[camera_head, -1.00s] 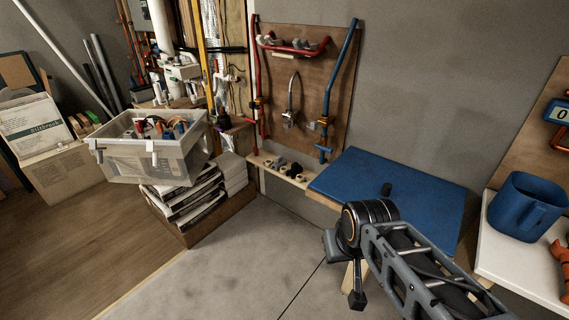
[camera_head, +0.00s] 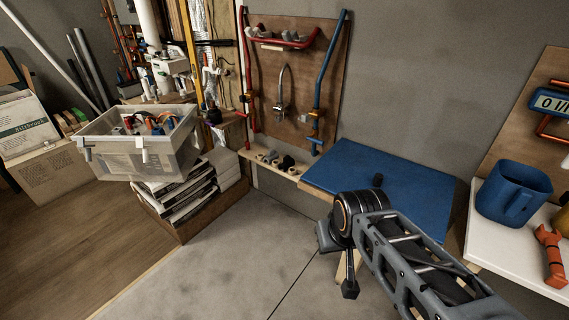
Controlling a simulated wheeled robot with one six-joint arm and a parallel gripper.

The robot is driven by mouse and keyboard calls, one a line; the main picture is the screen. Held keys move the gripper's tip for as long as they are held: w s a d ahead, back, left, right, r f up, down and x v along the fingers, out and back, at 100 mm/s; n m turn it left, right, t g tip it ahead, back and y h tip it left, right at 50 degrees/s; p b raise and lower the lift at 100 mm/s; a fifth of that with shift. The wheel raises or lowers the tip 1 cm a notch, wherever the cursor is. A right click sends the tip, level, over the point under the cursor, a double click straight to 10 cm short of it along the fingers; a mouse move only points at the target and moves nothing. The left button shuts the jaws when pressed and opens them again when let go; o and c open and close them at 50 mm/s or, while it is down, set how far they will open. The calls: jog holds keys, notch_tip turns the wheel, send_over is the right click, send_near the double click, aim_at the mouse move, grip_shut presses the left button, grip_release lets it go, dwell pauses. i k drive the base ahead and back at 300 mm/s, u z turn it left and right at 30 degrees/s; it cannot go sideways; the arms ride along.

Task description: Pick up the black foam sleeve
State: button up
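My gripper (camera_head: 349,290) hangs pointing down in front of the blue board, nearer to me and over the grey floor.
A wooden ledge (camera_head: 262,160) holds dark and grey fittings. A blue mug (camera_head: 512,192) and a red wrench (camera_head: 551,256) are on the white top at right. A clear bin (camera_head: 118,158) rests at left. The grey floor in front is open.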

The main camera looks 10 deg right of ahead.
aim_at(289, 162)
jog(key=u, duration=0.2)
jog(key=i, duration=0.4)
jog(key=u, duration=0.6)
jog(key=i, duration=1.7)
jog(key=z, duration=1.2)
jog(key=i, duration=0.8)
jog(key=z, duration=0.15)
